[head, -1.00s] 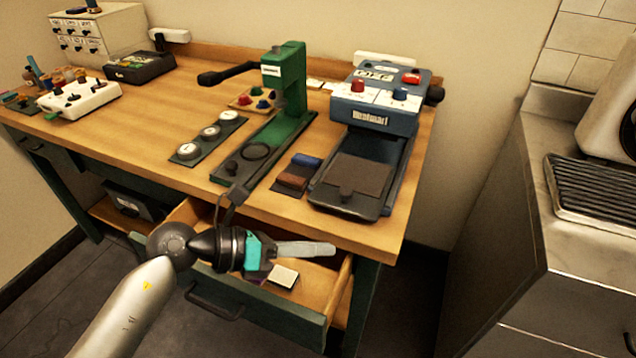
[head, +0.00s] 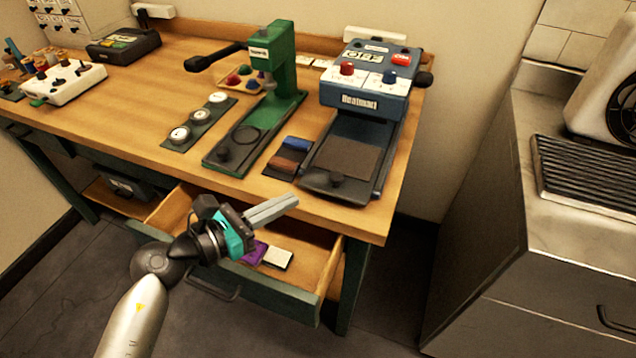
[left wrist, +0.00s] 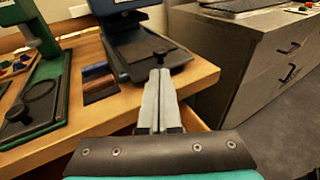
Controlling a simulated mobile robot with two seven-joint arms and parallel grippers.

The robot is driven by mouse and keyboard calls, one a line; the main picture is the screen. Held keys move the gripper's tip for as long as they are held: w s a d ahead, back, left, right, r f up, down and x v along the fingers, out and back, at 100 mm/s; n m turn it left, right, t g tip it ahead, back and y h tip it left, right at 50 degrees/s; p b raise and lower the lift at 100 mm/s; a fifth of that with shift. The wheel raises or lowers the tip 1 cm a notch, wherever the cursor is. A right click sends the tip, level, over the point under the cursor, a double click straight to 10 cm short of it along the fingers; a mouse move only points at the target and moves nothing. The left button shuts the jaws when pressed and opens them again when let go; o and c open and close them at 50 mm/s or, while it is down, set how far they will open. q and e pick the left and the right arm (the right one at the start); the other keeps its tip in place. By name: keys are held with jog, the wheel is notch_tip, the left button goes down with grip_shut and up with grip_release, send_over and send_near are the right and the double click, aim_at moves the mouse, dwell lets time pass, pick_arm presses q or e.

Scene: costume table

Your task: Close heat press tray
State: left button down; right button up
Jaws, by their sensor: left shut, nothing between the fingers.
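The heat press (head: 368,95) is a blue machine with red and blue knobs at the right end of the wooden table. Its tray (head: 345,165), a dark plate with a small front knob (head: 336,180), sticks out toward the table's front edge. In the left wrist view the tray (left wrist: 145,52) lies just beyond my fingertips. My left gripper (head: 290,200) is shut and empty, in front of the table edge and above the open drawer, apart from the tray in the head view. In the left wrist view the fingers overlap the tray's front near its knob. My right gripper is not in view.
An open drawer (head: 318,268) with a purple and a white item juts out below. A metal counter (head: 480,220) stands to the right.

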aim_at(331, 180)
pick_arm(q)
jog(key=x, duration=0.8)
jog(key=shift+w+d+f, duration=0.1)
